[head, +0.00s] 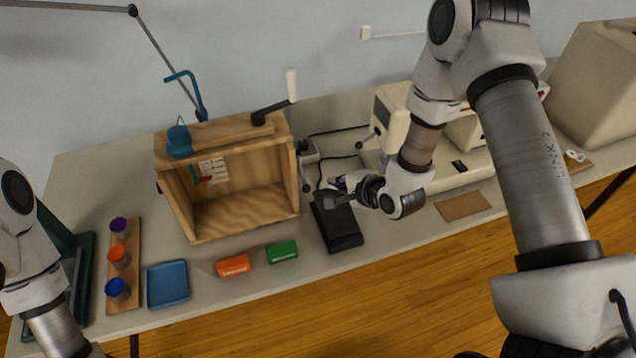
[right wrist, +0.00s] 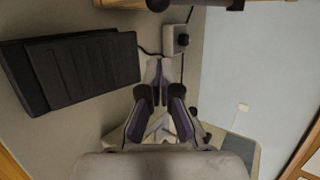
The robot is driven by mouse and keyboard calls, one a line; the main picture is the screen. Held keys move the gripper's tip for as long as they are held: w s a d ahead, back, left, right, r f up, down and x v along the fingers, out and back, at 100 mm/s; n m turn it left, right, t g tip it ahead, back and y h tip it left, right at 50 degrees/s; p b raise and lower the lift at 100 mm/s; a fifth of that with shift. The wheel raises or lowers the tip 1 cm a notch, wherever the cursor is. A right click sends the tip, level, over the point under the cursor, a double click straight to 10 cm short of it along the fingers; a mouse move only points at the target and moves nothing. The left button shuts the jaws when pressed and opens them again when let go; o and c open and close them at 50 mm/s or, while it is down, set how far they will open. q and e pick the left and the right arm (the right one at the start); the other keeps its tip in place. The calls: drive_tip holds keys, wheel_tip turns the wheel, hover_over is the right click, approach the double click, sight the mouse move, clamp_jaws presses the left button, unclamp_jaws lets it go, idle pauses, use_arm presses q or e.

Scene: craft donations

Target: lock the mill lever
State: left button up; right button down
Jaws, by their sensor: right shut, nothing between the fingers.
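A wooden box (head: 240,215) with an open front stands on the table in the head view. A black lever (head: 270,112) with a white handle (head: 291,85) is on its top right, the handle pointing up. I take this to be the mill lever; whether it is locked I cannot tell. My right gripper (head: 328,199) is shut and empty, right of the box and above a black pedal-like block (head: 340,228). The right wrist view shows its fingers (right wrist: 158,70) together. My left gripper is out of view.
A grey fixture with a black knob (head: 304,147) stands beside the box; it seems to show in the right wrist view (right wrist: 174,40). Cream machines (head: 480,150) stand behind my right arm. An orange box (head: 233,265), green box (head: 282,251) and blue tray (head: 167,284) lie in front.

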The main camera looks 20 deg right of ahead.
sight(302, 173)
drive_tip(key=x, duration=0.3)
drive_tip(key=shift+w+a+f+p, duration=0.15)
drive_tip(key=shift+w+a+p, duration=0.05)
drive_tip(key=shift+w+p, duration=0.2)
drive_tip(key=s+a+p, duration=0.1)
drive_tip(key=s+a+r, duration=0.1)
drive_tip(key=a, duration=0.1)
drive_tip(key=shift+r+p, duration=0.2)
drive_tip(key=shift+p, duration=0.15)
drive_tip(key=shift+a, duration=0.1)
drive_tip(key=shift+f, duration=0.1)
